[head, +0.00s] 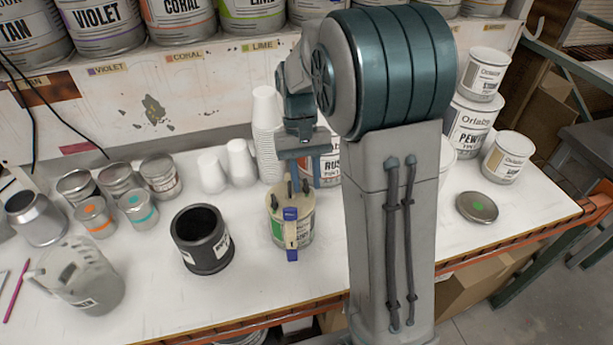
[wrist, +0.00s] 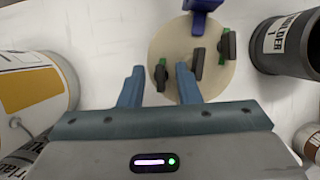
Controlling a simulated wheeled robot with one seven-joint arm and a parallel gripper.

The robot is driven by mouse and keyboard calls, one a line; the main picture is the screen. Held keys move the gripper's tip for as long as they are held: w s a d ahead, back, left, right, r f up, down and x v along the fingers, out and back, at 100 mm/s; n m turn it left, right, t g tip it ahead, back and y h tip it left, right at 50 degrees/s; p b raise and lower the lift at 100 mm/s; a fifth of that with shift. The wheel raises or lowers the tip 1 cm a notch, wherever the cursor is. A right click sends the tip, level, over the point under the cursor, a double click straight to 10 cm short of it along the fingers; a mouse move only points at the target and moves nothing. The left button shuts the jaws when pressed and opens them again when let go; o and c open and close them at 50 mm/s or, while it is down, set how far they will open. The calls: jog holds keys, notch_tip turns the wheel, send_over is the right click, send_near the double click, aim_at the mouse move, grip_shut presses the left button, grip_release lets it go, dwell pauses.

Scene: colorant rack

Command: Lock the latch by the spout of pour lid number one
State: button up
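The pour lid (head: 281,199) is a cream disc on a can (head: 305,229) at the middle of the table. It also shows in the wrist view (wrist: 180,45). A blue spout (head: 292,254) sticks out toward the table's front edge, at the top in the wrist view (wrist: 202,8). Two black latches with green parts, one at left (wrist: 160,75) and one at right (wrist: 228,45), flank a black upright piece (wrist: 197,65). I cannot read a lid number or tell if the latches are locked. My gripper (wrist: 160,76) is open and empty above the lid; the left latch appears between its fingertips.
A black container (head: 202,240) stands left of the can. Stacked white cups (head: 266,120) and a Rust can (head: 330,168) stand behind. Several small cans and a grey pitcher (head: 85,275) are at left. A loose round lid (head: 477,207) lies at right.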

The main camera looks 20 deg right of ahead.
jog(key=v, duration=1.3)
jog(key=shift+r+b, duration=0.35)
jog(key=shift+r, duration=0.05)
jog(key=s+f+t, duration=0.4)
jog(key=s, duration=0.6)
jog(key=s+f+t, duration=0.4)
jog(key=s, duration=0.6)
jog(key=shift+n, duration=0.3)
jog(key=shift+d, duration=0.15)
